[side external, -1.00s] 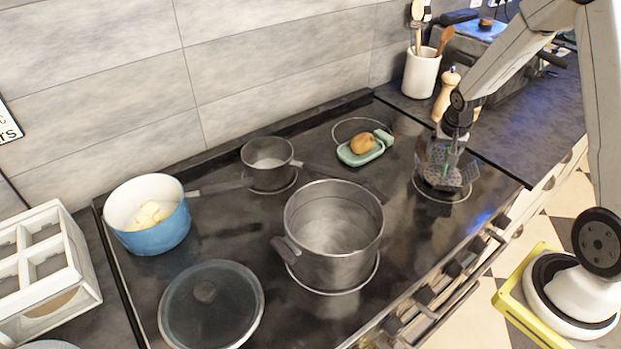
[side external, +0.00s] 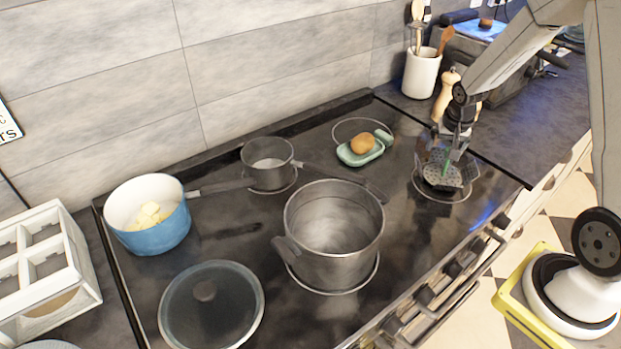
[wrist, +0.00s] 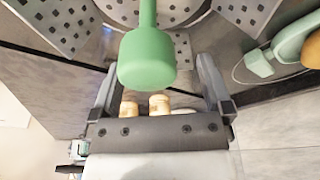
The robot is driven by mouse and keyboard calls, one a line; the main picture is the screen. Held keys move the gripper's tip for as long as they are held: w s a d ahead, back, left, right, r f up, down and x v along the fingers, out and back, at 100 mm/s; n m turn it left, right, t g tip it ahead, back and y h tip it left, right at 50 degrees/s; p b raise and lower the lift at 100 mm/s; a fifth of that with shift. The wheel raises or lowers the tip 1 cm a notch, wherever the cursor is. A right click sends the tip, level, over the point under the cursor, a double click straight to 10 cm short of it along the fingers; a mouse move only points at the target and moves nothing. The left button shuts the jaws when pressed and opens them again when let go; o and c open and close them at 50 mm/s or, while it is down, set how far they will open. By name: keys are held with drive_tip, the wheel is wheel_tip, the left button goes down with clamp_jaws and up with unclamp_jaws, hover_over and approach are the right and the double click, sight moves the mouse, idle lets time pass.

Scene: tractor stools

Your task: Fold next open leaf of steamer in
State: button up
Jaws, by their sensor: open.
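The metal steamer (side external: 450,178) sits on the back right burner ring of the hob, partly hidden by my gripper. It has perforated leaves and a green centre post. In the wrist view, one leaf (wrist: 62,22) spreads at the upper left and another leaf (wrist: 250,12) at the upper right. The green post (wrist: 147,62) fills the middle and hides part of the steamer. My gripper (side external: 452,157) is just above the steamer. Its two fingers stand apart on either side of the green post in the wrist view, holding nothing; contact with a leaf cannot be told.
A large steel pot (side external: 334,240) stands in the middle of the hob, with a small saucepan (side external: 268,165) behind it. A green dish (side external: 360,152) with a brown item is left of the steamer. A pepper mill (side external: 446,95) and utensil crock (side external: 421,75) stand behind.

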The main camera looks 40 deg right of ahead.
drive_tip(key=v, duration=0.6)
drive_tip(key=shift+r, duration=0.1)
idle(0.5)
drive_tip(key=shift+w+d+g+y, duration=0.65)
drive_tip(key=shift+g+y, duration=0.25)
drive_tip(key=shift+y, duration=0.1)
drive_tip(key=shift+f, duration=0.25)
drive_tip(key=shift+f, duration=3.8)
drive_tip(key=shift+s, duration=0.1)
drive_tip(key=c, duration=1)
